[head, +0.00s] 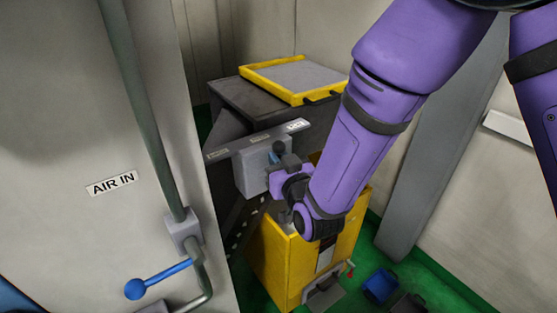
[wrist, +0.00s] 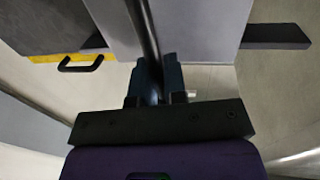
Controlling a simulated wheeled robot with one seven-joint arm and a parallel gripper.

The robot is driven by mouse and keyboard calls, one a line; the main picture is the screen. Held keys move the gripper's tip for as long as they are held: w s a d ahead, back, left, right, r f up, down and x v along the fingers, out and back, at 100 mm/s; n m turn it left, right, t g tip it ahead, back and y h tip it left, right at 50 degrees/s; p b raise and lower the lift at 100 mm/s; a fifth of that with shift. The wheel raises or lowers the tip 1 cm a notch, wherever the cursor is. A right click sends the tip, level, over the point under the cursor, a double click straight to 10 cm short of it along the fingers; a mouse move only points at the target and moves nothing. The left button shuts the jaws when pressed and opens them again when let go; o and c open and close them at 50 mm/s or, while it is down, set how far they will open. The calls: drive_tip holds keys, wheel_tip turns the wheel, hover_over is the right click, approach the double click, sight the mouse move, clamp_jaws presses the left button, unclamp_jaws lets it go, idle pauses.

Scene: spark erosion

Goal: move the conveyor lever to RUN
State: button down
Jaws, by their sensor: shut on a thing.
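The conveyor lever's grey box (head: 250,174) is mounted at the side of the dark machine, with a slanted label plate (head: 235,147) along its top. The plate bears small labels, the right one (head: 297,126) brightest; I cannot read them. My gripper (head: 278,158) is at the front of the box, partly hidden by my wrist. In the wrist view my gripper (wrist: 158,82) is shut on the dark lever rod (wrist: 144,28), which runs up between the fingers. The grey box also shows behind it (wrist: 203,25). The lever's exact position against the labels is unclear.
A yellow-rimmed tray (head: 262,83) lies on the dark machine. A yellow bin (head: 275,262) stands below my gripper. A blue box (head: 380,286) sits on the green floor. A white panel with a pipe and blue handle (head: 160,280) closes off the left.

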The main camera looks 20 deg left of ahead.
drive_tip(key=shift+w+d, duration=0.1)
drive_tip(key=shift+w+d+f+m+g, duration=0.25)
drive_tip(key=shift+w+d+m, duration=0.3)
drive_tip(key=shift+m, duration=0.5)
drive_tip(key=shift+w+d+f+m+g, duration=0.2)
drive_tip(key=shift+w+d+f+m, duration=0.3)
drive_tip(key=shift+m, duration=0.6)
drive_tip(key=shift+w+d+f+m+g, duration=0.1)
drive_tip(key=shift+w+d+m+g, duration=0.2)
drive_tip(key=shift+w+m, duration=0.6)
drive_tip(key=shift+s+d+m, duration=0.1)
drive_tip(key=shift+s+m, duration=0.1)
drive_tip(key=shift+m, duration=0.05)
drive_tip(key=c, duration=1.2)
unclamp_jaws()
